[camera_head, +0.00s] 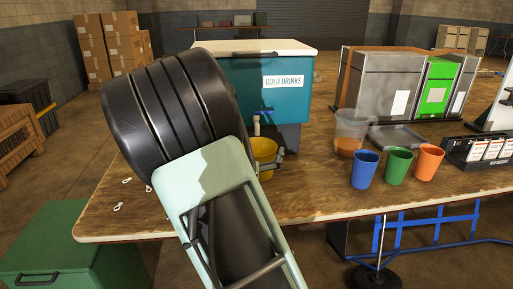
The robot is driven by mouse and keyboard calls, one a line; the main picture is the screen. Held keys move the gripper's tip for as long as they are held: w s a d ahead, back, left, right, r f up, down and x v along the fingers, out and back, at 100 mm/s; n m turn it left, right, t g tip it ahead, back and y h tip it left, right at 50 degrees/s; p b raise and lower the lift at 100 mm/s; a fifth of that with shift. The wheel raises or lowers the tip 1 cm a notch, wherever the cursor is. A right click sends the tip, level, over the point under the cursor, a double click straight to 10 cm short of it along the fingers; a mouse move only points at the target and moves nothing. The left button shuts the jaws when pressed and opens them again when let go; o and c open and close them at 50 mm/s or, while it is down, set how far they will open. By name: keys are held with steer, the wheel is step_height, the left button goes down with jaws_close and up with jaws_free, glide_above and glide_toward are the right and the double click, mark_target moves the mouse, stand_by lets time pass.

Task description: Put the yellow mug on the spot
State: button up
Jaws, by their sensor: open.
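The yellow mug (264,150) stands on the wooden table below the tap (266,114) of the teal cold drinks cooler (238,85). My arm hides its left and lower parts. My gripper (272,163) is at the mug, with grey finger parts showing in front of and beside its right side. The gripper is open; whether a finger touches the mug I cannot tell. No marked spot can be made out on the visible tabletop.
Blue (364,170), green (398,166) and orange (429,162) cups stand in a row at right. A clear tub (351,131) with orange contents is behind them. Small white pieces (118,207) lie at left. The table (310,190) is clear at front centre.

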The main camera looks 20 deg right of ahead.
steer(key=r+p+v, duration=0.1)
steer(key=p+v, duration=0.2)
steer(key=v, duration=0.9)
